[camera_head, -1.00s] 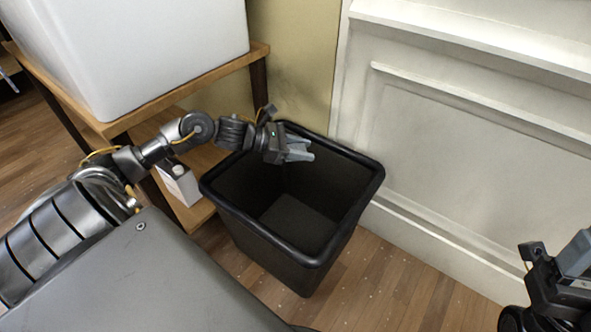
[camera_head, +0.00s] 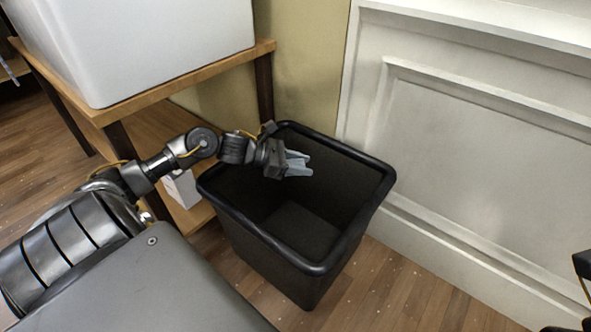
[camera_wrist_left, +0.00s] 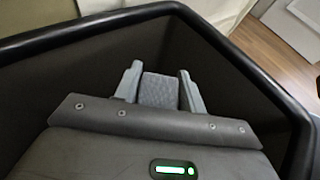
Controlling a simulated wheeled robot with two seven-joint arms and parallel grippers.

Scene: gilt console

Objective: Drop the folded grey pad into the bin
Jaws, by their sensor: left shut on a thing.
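My left gripper (camera_head: 298,163) is over the open mouth of the black bin (camera_head: 384,186), near its back left side. It is shut on the folded grey pad, which shows as a textured grey piece (camera_wrist_left: 158,90) between the two fingers in the left wrist view. In the head view the pad is hard to tell from the grey fingers. The bin rim (camera_wrist_left: 214,38) runs around the gripper in the wrist view. The visible bin floor is bare. My right gripper is only a dark fragment at the right edge, with its fingers out of frame.
A wooden shelf (camera_head: 190,86) carrying a large white container (camera_head: 150,40) stands left of the bin. A white box (camera_head: 182,187) sits on its lower board. A white panelled wall (camera_head: 470,130) is right of the bin. Wooden floor (camera_head: 400,290) is clear in front.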

